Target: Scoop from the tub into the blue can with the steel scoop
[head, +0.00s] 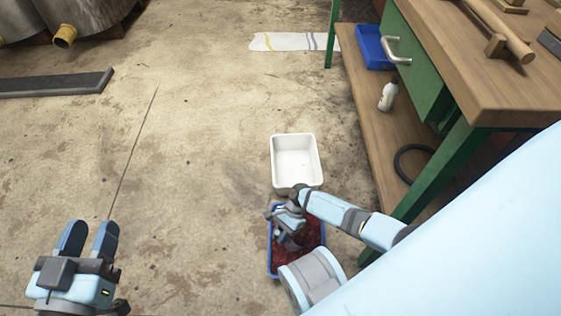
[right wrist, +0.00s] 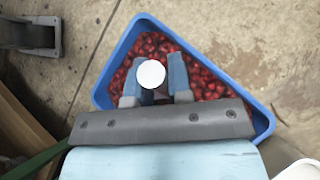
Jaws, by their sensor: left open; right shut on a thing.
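A blue rectangular container (head: 269,262) holding red berries (head: 312,232) stands on the floor below my right gripper; it also fills much of the right wrist view (right wrist: 262,122). An empty-looking white tub (head: 296,158) stands just beyond it. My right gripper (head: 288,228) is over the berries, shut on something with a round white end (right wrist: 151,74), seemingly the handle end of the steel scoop. The scoop's bowl is hidden, so I cannot tell whether it touches the berries or carries any. My left gripper (head: 89,235) is open and empty over bare floor at the lower left.
A workbench (head: 470,60) with green legs and a low wooden shelf (head: 362,100) stands at the right. The shelf holds a blue tray (head: 370,48), a white bottle (head: 388,96) and a black hose (head: 400,165). Floor to the left is clear up to a dark beam (head: 55,84).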

